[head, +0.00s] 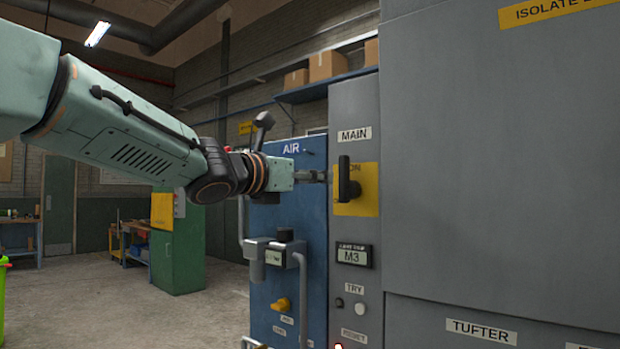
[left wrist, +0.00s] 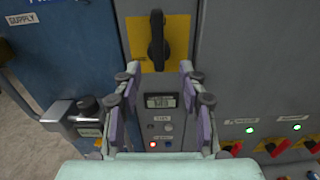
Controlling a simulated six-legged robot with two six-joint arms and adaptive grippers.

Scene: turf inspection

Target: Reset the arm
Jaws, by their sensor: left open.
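My left arm reaches in from the left in the head view, and its left gripper (head: 316,176) ends just left of a black rotary handle (head: 347,181) on a yellow plate (head: 370,192) under the label MAIN. In the left wrist view the fingers of the left gripper (left wrist: 158,72) are spread apart with nothing between them. There the black handle (left wrist: 156,42) stands upright beyond the fingertips, on its yellow plate (left wrist: 136,38). I cannot tell whether a fingertip touches the handle in the head view. My right gripper is not in view.
Below the handle are an M3 display (head: 353,256), a pale button (head: 360,308) and a red light (head: 338,346). A blue AIR cabinet (head: 308,225) with pipes stands close on the left. A large grey cabinet (head: 470,170) fills the right. Open floor (head: 120,308) lies left.

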